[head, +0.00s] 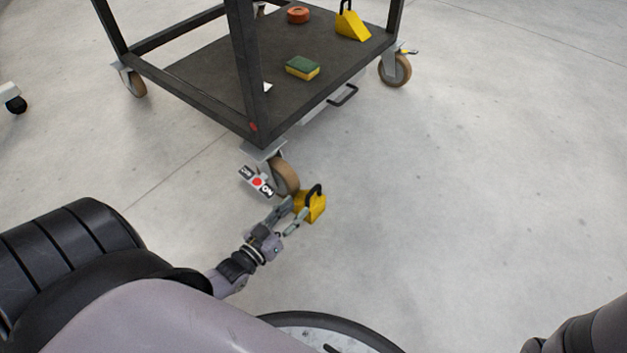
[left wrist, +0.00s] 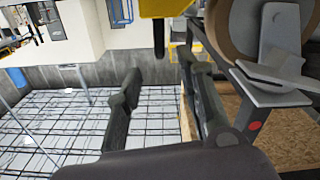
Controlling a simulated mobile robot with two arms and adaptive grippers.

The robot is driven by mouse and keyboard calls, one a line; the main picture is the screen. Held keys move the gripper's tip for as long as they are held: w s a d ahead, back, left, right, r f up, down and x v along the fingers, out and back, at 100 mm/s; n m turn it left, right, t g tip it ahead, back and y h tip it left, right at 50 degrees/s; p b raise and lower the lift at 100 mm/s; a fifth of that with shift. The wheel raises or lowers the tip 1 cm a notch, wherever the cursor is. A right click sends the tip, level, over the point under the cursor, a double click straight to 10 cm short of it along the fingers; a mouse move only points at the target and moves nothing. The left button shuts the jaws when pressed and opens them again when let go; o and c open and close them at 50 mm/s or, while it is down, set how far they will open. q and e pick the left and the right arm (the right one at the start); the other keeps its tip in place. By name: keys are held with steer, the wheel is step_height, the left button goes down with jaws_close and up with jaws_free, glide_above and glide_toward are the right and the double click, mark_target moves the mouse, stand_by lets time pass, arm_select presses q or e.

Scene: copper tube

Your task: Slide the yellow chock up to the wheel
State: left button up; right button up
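The yellow chock (head: 314,209) with its black loop handle sits on the floor just right of and in front of the cart's near wheel (head: 286,177). I cannot tell whether they touch. My left gripper (head: 299,206) is at the chock's left side, its two fingers spread apart. In the left wrist view, which is upside down, the chock (left wrist: 165,7) is cut off at the top edge. Its black handle (left wrist: 158,38) hangs between the open fingers (left wrist: 163,80), not gripped. The tan wheel (left wrist: 232,25) is beside it at the right. My right gripper is out of view.
The wheel belongs to a dark cart (head: 205,75). On its lower shelf are a second yellow chock (head: 351,27), a sponge (head: 302,67) and an orange roll (head: 298,15). A red-marked brake pedal (head: 257,182) sticks out left of the wheel. The floor to the right is clear.

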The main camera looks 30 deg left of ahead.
mark_target(316, 186)
arm_select(q)
steer(key=w+b, duration=0.1)
steer(key=w, duration=0.2)
steer(key=w+b, duration=0.2)
steer(key=w, duration=0.1)
steer(key=w+b, duration=0.1)
steer(key=w, duration=0.2)
steer(key=shift+d+f, duration=0.1)
steer(key=shift+d, duration=0.25)
steer(key=shift+w+b, duration=0.3)
steer(key=shift+w, duration=0.3)
steer(key=shift+c, duration=0.2)
jaws_close()
jaws_free()
